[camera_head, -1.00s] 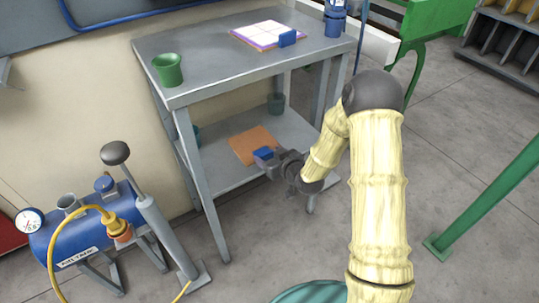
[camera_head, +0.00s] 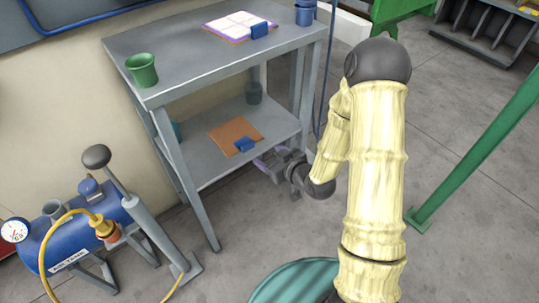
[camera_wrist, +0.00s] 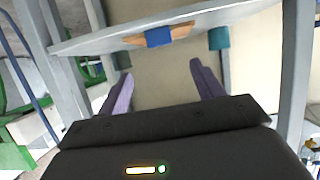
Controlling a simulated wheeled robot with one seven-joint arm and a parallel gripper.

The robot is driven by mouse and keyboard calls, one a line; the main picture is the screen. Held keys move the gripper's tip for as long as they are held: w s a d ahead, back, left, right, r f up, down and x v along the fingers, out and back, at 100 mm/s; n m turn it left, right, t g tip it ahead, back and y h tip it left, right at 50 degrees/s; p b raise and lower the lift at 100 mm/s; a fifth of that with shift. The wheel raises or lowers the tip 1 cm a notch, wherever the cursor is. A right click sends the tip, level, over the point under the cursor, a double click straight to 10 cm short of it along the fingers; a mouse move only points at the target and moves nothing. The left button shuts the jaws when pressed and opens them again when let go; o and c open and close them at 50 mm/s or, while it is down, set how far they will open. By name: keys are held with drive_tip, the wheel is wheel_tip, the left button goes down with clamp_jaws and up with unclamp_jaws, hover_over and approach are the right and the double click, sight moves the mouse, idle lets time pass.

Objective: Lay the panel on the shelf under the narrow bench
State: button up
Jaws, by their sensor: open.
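The orange-brown panel (camera_head: 235,135) lies flat on the lower shelf (camera_head: 205,172) of the narrow grey bench (camera_head: 190,70). A blue block (camera_head: 244,144) is at the panel's front edge. The panel (camera_wrist: 180,31) and its blue block (camera_wrist: 158,37) also show in the wrist view, at the shelf's edge. My gripper (camera_head: 262,158) is open and empty, just outside the shelf's front edge and apart from the panel. Its two purple fingers (camera_wrist: 162,80) are spread wide in the wrist view.
A green cup (camera_head: 142,70), a purple-edged white panel with a blue block (camera_head: 240,26) and a blue container (camera_head: 305,12) stand on the bench top. A dark green cup (camera_head: 254,92) stands at the shelf's back. A blue tank (camera_head: 85,235) is at left.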

idle(0.3)
drive_tip(key=s+d+r+m+g+h, duration=0.35)
drive_tip(key=s+d+h, duration=0.25)
drive_tip(key=d, duration=0.3)
drive_tip(key=s+d+r+m+g+h, duration=0.1)
drive_tip(key=s+r+m+g, duration=0.2)
drive_tip(key=s, duration=0.7)
wheel_tip(320, 180, up, 3)
drive_tip(key=shift+s+d+f+g+h, duration=0.1)
drive_tip(key=shift+s+d+g+h, duration=0.2)
drive_tip(key=shift+g, duration=0.75)
drive_tip(key=w+p+v, duration=0.2)
drive_tip(key=p+v, duration=1)
drive_tip(key=w+r+p+v, duration=0.1)
drive_tip(key=w+p+v, duration=0.2)
drive_tip(key=p+v, duration=1)
drive_tip(key=w+r+p+v, duration=0.1)
drive_tip(key=w+p+v, duration=0.2)
drive_tip(key=p+v, duration=0.9)
drive_tip(key=shift+r+p, duration=0.2)
drive_tip(key=shift+p, duration=0.5)
drive_tip(key=shift+w, duration=0.1)
